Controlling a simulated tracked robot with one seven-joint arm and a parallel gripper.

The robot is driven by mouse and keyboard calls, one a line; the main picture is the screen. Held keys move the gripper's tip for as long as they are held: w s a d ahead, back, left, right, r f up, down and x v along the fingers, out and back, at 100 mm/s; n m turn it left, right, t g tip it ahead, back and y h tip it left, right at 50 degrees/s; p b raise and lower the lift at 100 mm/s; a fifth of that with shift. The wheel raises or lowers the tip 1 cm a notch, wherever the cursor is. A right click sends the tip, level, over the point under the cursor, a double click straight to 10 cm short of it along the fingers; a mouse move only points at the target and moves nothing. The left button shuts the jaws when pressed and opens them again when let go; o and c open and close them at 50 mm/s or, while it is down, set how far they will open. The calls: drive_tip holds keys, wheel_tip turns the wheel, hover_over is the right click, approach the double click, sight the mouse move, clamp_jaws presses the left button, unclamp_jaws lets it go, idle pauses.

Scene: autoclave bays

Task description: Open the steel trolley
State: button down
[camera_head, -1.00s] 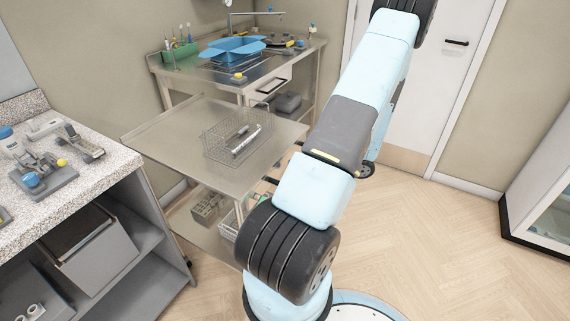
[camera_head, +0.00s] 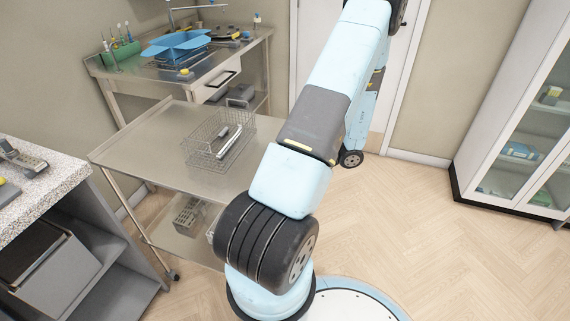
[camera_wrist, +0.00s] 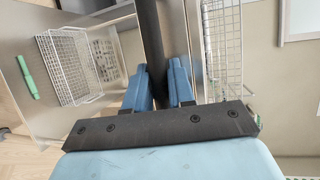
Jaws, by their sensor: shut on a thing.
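The steel trolley (camera_head: 150,140) stands left of my arm in the head view, with a flat top tray and a lower shelf (camera_head: 190,243). A wire basket (camera_head: 205,160) on its top holds a light, long instrument (camera_head: 231,141); a wire basket also shows in the wrist view (camera_wrist: 222,50). In the wrist view my gripper (camera_wrist: 161,80) has its two blue fingers shut on a dark bar (camera_wrist: 151,35), seemingly the trolley's handle. My arm hides the gripper and the bar in the head view.
A speckled counter (camera_head: 40,190) is at the left. A glass cabinet (camera_head: 520,150) stands at the right. The wooden floor (camera_head: 415,220) between arm and cabinet is clear.

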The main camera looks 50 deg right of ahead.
drive_tip(key=shift+d+f, duration=0.15)
drive_tip(key=c, duration=1.1)
unclamp_jaws()
drive_tip(key=shift+o, duration=0.2)
drive_tip(key=v, duration=1.3)
drive_tip(key=shift+s+d, duration=0.2)
drive_tip(key=shift+s, duration=0.05)
drive_tip(key=shift+s, duration=0.1)
